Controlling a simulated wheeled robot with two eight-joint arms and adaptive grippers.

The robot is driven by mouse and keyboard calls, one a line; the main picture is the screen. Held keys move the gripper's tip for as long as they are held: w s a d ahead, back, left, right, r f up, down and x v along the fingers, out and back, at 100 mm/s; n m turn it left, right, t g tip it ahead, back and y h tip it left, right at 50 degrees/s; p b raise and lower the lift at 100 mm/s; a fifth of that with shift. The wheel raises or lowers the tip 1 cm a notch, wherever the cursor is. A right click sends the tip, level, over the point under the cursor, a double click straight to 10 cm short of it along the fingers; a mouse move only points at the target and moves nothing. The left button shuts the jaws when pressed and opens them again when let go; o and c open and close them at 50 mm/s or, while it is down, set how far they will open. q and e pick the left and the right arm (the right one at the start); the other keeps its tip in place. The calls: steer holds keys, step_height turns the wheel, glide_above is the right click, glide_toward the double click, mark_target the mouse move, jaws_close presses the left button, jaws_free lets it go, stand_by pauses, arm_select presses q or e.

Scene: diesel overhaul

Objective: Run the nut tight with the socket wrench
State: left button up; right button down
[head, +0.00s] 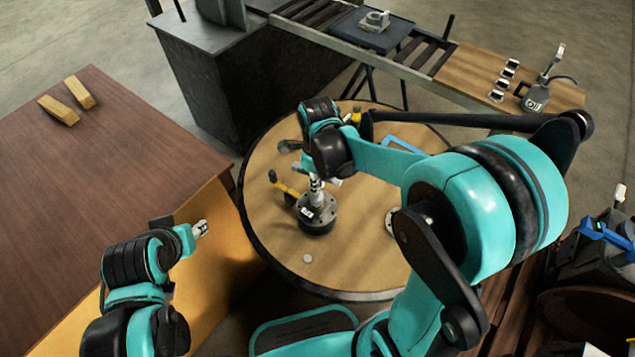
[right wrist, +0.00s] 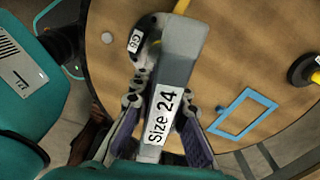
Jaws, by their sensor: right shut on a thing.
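In the right wrist view, a grey tool labelled "Size 24" (right wrist: 178,65), seemingly the socket wrench, lies between the fingers of my right gripper (right wrist: 161,103), which is shut on it. Its far end is over a dark round hub with studs and a white label (right wrist: 136,42). In the head view my right gripper (head: 317,182) is directly above that hub (head: 318,217) on the round table. The nut is hidden, and I cannot tell whether the wrench touches it. My left gripper (head: 201,229) is left of the round table, away from the hub; its jaw state is unclear.
The round wooden table (head: 275,235) also carries a yellow-handled tool (head: 284,187), a blue frame (head: 402,147), a small pale disc (head: 308,258) and another round part (head: 391,222). A brown table (head: 110,180) stands left. A roller conveyor (head: 330,25) is behind.

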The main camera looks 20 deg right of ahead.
steer(key=n, duration=0.3)
steer(key=shift+n, duration=0.4)
steer(key=n, duration=0.9)
steer(key=shift+w+a+n, duration=0.1)
steer(key=shift+n, duration=0.3)
steer(key=n, duration=1.1)
steer(key=shift+n, duration=0.4)
steer(key=n, duration=0.7)
steer(key=shift+n, duration=0.4)
